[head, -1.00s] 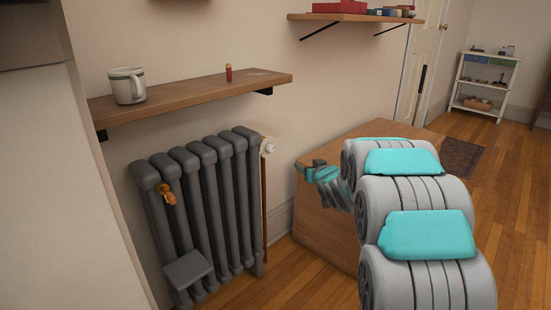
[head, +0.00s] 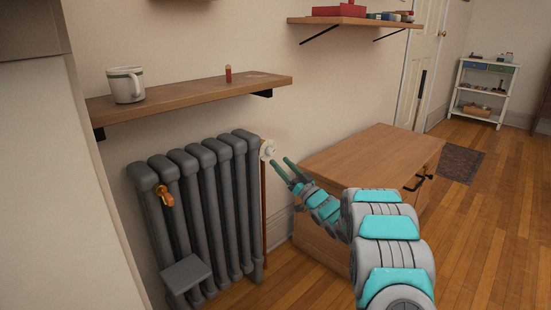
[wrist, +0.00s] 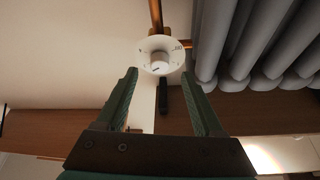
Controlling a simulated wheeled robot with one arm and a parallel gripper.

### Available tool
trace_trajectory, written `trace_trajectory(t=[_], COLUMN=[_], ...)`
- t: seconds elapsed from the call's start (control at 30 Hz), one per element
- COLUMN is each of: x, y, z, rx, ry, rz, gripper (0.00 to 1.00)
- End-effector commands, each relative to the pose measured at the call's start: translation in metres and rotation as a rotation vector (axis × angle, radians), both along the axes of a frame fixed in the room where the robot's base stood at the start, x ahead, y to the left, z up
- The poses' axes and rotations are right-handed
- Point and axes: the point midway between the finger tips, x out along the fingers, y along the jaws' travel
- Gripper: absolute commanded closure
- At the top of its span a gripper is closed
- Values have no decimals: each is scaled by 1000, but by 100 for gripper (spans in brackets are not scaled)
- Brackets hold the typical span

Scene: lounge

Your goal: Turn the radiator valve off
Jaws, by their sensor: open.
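The radiator valve (head: 268,149) is a white round knob at the right end of the dark grey radiator (head: 205,210), on a copper pipe. In the wrist view the valve (wrist: 161,56) shows a white dial with small dark marks and a raised centre knob. My gripper (head: 280,166) is open and empty, just right of the valve and pointing at it. In the wrist view my gripper (wrist: 162,78) has its two green fingers spread on either side below the dial, apart from it. The dial's marks are too small to read.
A wooden shelf (head: 190,102) with a mug (head: 126,85) and a small red cylinder (head: 228,74) is above the radiator. A wooden cabinet (head: 345,165) stands right of the valve, under my arm. A brass fitting (head: 164,195) is on the radiator's left.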

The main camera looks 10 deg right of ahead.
Motion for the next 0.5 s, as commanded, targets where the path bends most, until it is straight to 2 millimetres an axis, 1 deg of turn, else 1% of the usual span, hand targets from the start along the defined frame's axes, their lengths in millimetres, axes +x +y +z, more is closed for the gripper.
trace_trajectory(t=[0.1,0.2,0.33,0.5], x=[15,24,31,34], y=[11,15,19,20], z=[9,11,14,16], rx=[0,-1,1,1], ry=[-6,-1,0,-1], rz=[4,1,0,0], gripper=[31,31,31,31])
